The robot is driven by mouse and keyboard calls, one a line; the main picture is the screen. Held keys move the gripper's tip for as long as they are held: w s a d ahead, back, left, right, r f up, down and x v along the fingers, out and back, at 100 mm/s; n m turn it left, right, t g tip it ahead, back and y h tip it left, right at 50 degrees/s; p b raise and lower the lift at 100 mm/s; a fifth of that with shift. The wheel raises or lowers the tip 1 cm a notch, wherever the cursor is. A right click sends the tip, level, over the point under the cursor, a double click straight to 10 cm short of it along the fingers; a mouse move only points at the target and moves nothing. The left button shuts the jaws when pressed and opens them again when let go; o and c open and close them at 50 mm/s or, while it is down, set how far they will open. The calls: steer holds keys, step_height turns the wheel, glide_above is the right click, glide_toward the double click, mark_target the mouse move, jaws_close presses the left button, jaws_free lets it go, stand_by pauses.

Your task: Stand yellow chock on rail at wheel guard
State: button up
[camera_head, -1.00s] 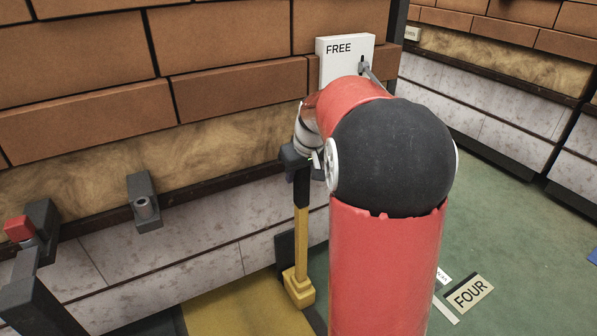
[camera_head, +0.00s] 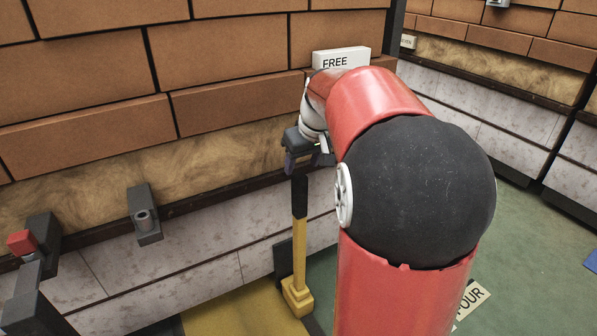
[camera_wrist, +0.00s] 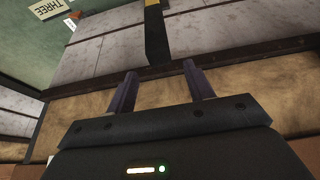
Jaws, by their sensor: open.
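The yellow chock (camera_head: 299,250) is a tall yellow post with a black upper grip and a wider yellow foot. It stands upright at the right edge of a yellow floor patch (camera_head: 230,312), against a dark upright plate (camera_head: 282,259). I cannot tell whether the patch or plate belongs to the rail or wheel guard. My gripper (camera_head: 303,164) is open and empty just above the black grip. In the wrist view, the fingers (camera_wrist: 160,70) are apart, and the black grip (camera_wrist: 156,42) lies beyond their tips, apart from them.
A brick wall (camera_head: 220,55) with a dark ledge (camera_head: 105,230) runs behind. A grey bracket (camera_head: 146,230) and a red-knobbed fixture (camera_head: 22,243) are on the left. A white FREE box (camera_head: 341,60) is partly behind my arm.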

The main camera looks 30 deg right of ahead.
steer(key=s+a+r, duration=0.3)
steer(key=s+a, duration=0.8)
steer(key=s, duration=0.2)
steer(key=s+a+f+t, duration=0.1)
steer(key=s+a+f, duration=0.15)
steer(key=s, duration=0.25)
steer(key=s+a+f, duration=0.2)
steer(key=s+f, duration=0.1)
steer(key=s, duration=0.3)
step_height(320, 180, up, 8)
steer(key=p, duration=0.8)
steer(key=shift+w+f, duration=0.25)
steer(key=shift+w, duration=0.05)
steer(key=shift+a, duration=0.1)
